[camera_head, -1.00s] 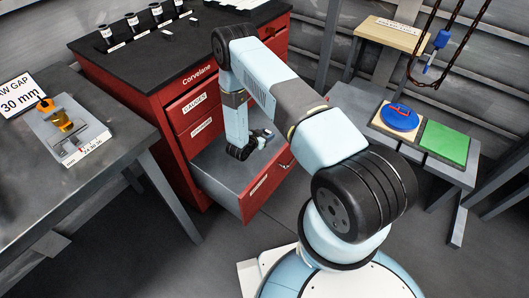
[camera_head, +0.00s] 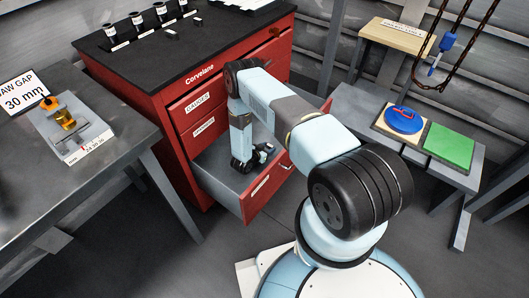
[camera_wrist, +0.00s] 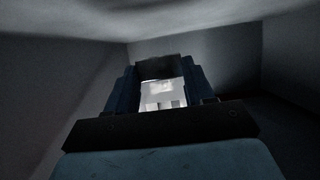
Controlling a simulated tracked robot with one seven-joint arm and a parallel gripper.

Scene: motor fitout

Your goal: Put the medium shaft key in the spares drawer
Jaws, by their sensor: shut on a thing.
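The spares drawer (camera_head: 251,206) is the open bottom drawer of the red cabinet, pulled out towards me, with a grey inside. My arm reaches down into it. My gripper (camera_wrist: 161,72) points into the drawer between its grey walls. It is shut on a pale, bright piece, the medium shaft key (camera_wrist: 163,96), seen between the blue fingers in the wrist view. Its full shape is hidden by the fingers and the dark. In the head view the wrist hides the key. I cannot tell whether the key touches the drawer floor.
The red cabinet (camera_head: 182,113) has shut upper drawers and a black top with several dark cups (camera_head: 137,20). A grey bench (camera_head: 110,160) with a gauge fixture (camera_head: 68,128) stands at left. At right, a bench holds a blue disc (camera_head: 403,120) and a green pad (camera_head: 449,145).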

